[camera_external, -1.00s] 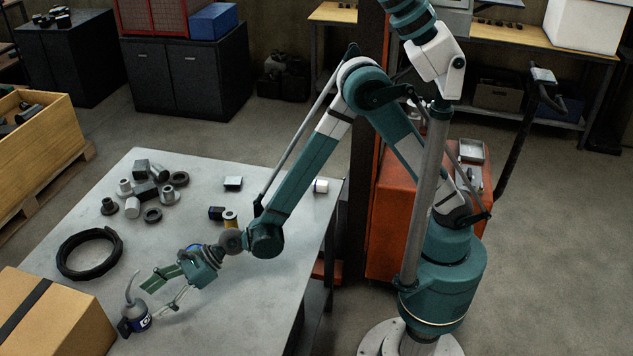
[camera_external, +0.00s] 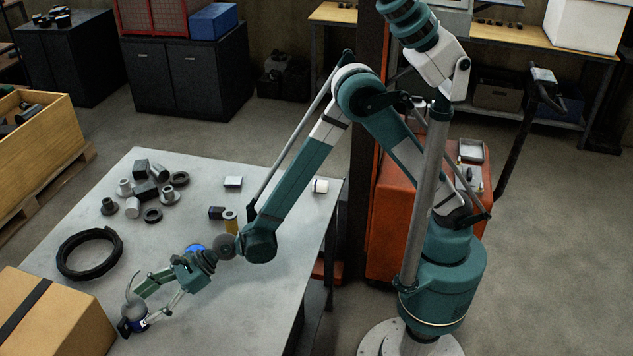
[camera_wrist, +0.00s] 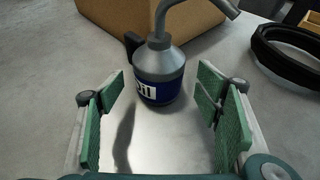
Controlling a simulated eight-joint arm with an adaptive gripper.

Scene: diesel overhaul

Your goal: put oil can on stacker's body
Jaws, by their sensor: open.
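The oil can (camera_external: 135,314) stands upright on the grey table near its front left edge, partly hidden by my gripper. In the wrist view the oil can (camera_wrist: 158,75) has a grey top, a bent spout, a blue label reading "Oil" and a dark handle. My gripper (camera_external: 147,304) is open, with its green fingers reaching toward the can. In the wrist view the can lies in line between the fingertips (camera_wrist: 162,92), just beyond them, with gaps on both sides. The stacker's orange body (camera_external: 395,225) stands right of the table, behind my arm.
A cardboard box (camera_external: 60,315) sits close behind the can. A black hose ring (camera_external: 89,254) lies nearby on the table (camera_external: 225,285). Several small metal parts (camera_external: 146,190) are farther back. A grey tray (camera_external: 471,151) and small items occupy the stacker's top.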

